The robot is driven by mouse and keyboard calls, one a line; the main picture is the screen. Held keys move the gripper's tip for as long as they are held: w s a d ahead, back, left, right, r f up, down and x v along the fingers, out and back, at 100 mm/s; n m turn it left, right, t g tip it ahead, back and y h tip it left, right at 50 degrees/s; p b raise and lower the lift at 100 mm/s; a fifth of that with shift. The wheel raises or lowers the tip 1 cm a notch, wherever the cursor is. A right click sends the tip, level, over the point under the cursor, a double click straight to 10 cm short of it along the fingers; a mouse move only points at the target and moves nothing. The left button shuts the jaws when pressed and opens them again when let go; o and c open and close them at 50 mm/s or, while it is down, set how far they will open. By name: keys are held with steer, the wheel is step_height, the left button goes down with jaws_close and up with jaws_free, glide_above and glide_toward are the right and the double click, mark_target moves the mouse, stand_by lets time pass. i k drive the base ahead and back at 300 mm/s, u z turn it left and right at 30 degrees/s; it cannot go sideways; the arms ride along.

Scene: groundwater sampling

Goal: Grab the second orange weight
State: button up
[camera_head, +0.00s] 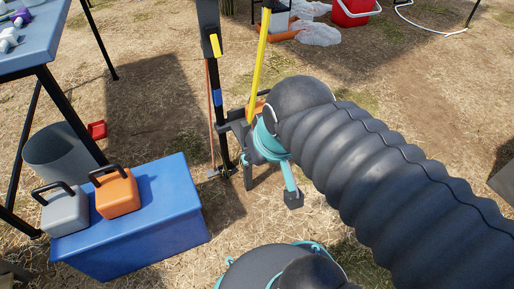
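An orange block-shaped weight (118,196) with a black handle sits on top of a blue box (172,212) at the lower left. A grey weight (65,213) of the same shape stands beside it, to its left. A small patch of another orange thing (258,106) shows by the black post, mostly hidden behind my arm. The end of my arm, with teal parts, is near the post, to the right of and apart from the weights on the box. What looks like part of my gripper (292,198) points down there. Its fingers are not clear, and I cannot tell whether it holds anything.
A black post (213,45) with a yellow bar (262,50) stands beside my arm end. A grey bucket (62,155) and a blue table (35,38) are at the left. A red cooler (354,12) is at the back. Dry grass lies open between.

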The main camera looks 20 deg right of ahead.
mark_target(117, 193)
steer(key=u, duration=4.15)
steer(key=k, duration=0.9)
steer(key=z, duration=1.25)
